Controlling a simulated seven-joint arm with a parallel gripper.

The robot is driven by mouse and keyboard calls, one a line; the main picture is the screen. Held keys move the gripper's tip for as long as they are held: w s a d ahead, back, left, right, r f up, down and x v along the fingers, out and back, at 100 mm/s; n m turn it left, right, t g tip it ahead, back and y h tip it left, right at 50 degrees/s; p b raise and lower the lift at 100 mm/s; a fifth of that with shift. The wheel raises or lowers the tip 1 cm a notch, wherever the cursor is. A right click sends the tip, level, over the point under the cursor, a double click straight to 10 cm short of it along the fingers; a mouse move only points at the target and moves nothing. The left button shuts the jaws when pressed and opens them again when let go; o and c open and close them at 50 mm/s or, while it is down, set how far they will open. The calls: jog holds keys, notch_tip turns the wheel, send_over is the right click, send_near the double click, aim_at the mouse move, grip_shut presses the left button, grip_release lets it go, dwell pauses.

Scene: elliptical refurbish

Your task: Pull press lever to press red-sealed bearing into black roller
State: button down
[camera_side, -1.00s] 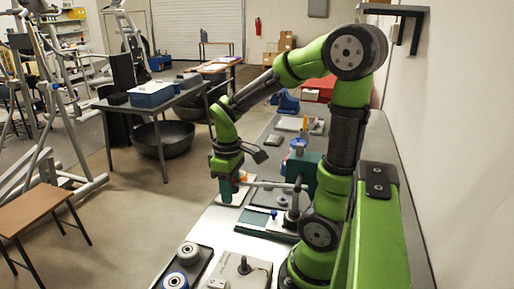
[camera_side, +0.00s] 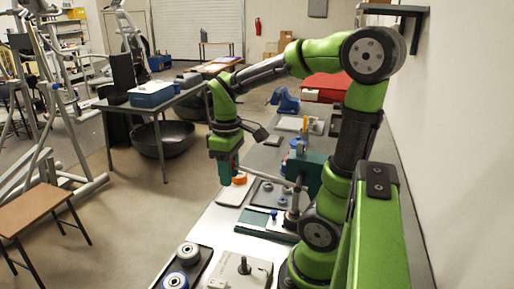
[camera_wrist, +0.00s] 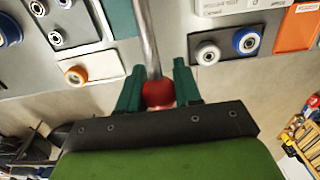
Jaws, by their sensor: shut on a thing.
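My gripper (camera_side: 225,172) is shut on the red ball knob (camera_wrist: 158,93) at the end of the press lever. In the wrist view the green fingers (camera_wrist: 158,88) flank the knob on both sides. The grey lever rod (camera_wrist: 148,40) runs from the knob to the top edge of that view. In the side view the lever (camera_side: 270,180) rises from the press towards my gripper. The green press (camera_side: 309,172) stands beside my arm, with its flat base (camera_side: 262,223) on the bench. I cannot make out the black roller or the red-sealed bearing.
A dark tray (camera_side: 256,196) with bearings lies behind the press base.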

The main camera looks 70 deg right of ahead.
aim_at(234, 162)
jog(key=shift+w+r, duration=0.1)
jog(key=shift+r, duration=0.3)
jog(key=shift+r, duration=0.25)
jog(key=shift+s+r, duration=0.25)
jog(key=shift+r, duration=0.4)
jog(key=shift+s+r, duration=0.25)
jog(key=shift+r, duration=0.35)
jog(key=shift+s+r, duration=0.25)
jog(key=shift+r, duration=0.4)
jog(key=c, duration=0.8)
grip_release()
jog(key=shift+c, duration=0.2)
jog(key=shift+s+r, duration=0.1)
jog(key=shift+r, duration=3.3)
